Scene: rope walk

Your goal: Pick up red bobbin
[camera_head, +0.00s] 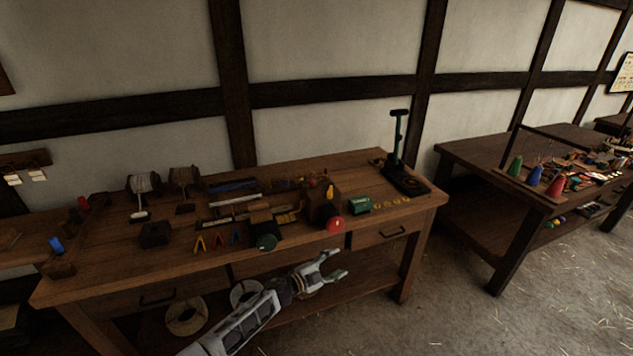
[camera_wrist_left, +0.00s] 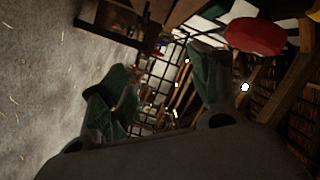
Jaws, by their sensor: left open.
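A red round piece (camera_head: 334,223), which looks like the red bobbin seen end on, sits at the front edge of the near workbench. It also shows as a red disc in the left wrist view (camera_wrist_left: 254,36), at upper right, beside one finger and outside the jaws. My left gripper (camera_head: 335,264) is open and empty. It is in front of the bench and lower in the picture than the red piece, apart from it. Its two dark green finger pads show in the left wrist view (camera_wrist_left: 165,88). My right gripper is in neither view.
The workbench (camera_head: 330,175) is crowded. A green round piece (camera_head: 266,242) and a green box (camera_head: 359,204) flank the red one. A dark green stand (camera_head: 398,145) rises at back right. Another table (camera_head: 450,150) with coloured cones stands right; floor (camera_head: 480,320) lies open between.

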